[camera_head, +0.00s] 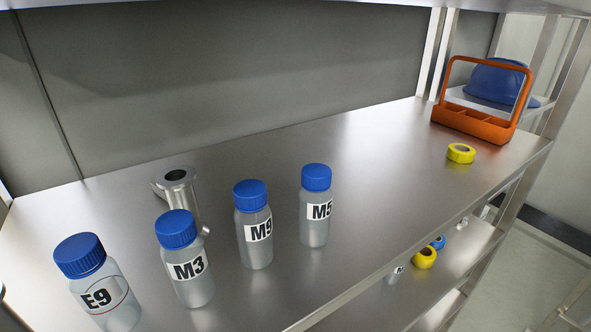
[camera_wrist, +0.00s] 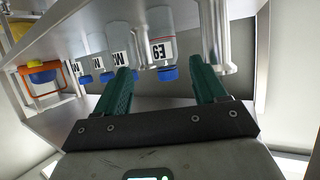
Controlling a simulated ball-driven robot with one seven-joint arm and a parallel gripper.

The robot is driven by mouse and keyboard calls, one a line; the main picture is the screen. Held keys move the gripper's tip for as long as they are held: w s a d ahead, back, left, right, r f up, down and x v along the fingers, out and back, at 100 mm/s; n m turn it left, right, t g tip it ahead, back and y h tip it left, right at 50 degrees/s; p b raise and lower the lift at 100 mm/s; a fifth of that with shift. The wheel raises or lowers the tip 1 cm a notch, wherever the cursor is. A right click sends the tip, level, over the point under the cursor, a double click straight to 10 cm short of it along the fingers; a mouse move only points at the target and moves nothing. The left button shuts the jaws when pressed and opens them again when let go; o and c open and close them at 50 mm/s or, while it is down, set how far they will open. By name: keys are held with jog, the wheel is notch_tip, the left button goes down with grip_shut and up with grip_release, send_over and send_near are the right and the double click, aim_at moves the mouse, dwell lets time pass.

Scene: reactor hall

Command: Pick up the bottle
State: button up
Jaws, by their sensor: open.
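Four clear bottles with blue caps stand upright in a row on the metal shelf (camera_head: 350,200). From left in the head view they are labelled E9 (camera_head: 98,290), M3 (camera_head: 187,268), M9 (camera_head: 254,230) and M5 (camera_head: 315,210). In the wrist view, which is roughly upside down, E9 (camera_wrist: 160,48) shows between the fingers, beyond the tips. M3 (camera_wrist: 118,38) is left of it, the others further left. My gripper (camera_wrist: 164,68) has its two green fingers spread wide with nothing held. It is not clearly seen in the head view.
A metal flanged cylinder (camera_head: 180,195) stands behind M3. A metal cylinder (camera_wrist: 215,35) rises close by the right finger. A yellow tape roll (camera_head: 461,153), orange carrier (camera_head: 475,122) and blue helmet (camera_head: 495,82) are at far right. The shelf's middle right is clear.

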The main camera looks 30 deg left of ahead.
aim_at(87, 299)
jog(key=x, duration=0.5)
jog(key=shift+p, duration=0.35)
jog(key=p+x, duration=0.1)
jog(key=x, duration=0.1)
jog(key=p+x, duration=0.1)
jog(key=x, duration=0.1)
jog(key=shift+a+r, duration=0.2)
jog(key=shift+a, duration=0.15)
jog(key=shift+w+a+f, duration=0.25)
jog(key=shift+w+f, duration=0.05)
jog(key=shift+w, duration=0.05)
jog(key=shift+c, duration=0.5)
jog(key=c, duration=0.9)
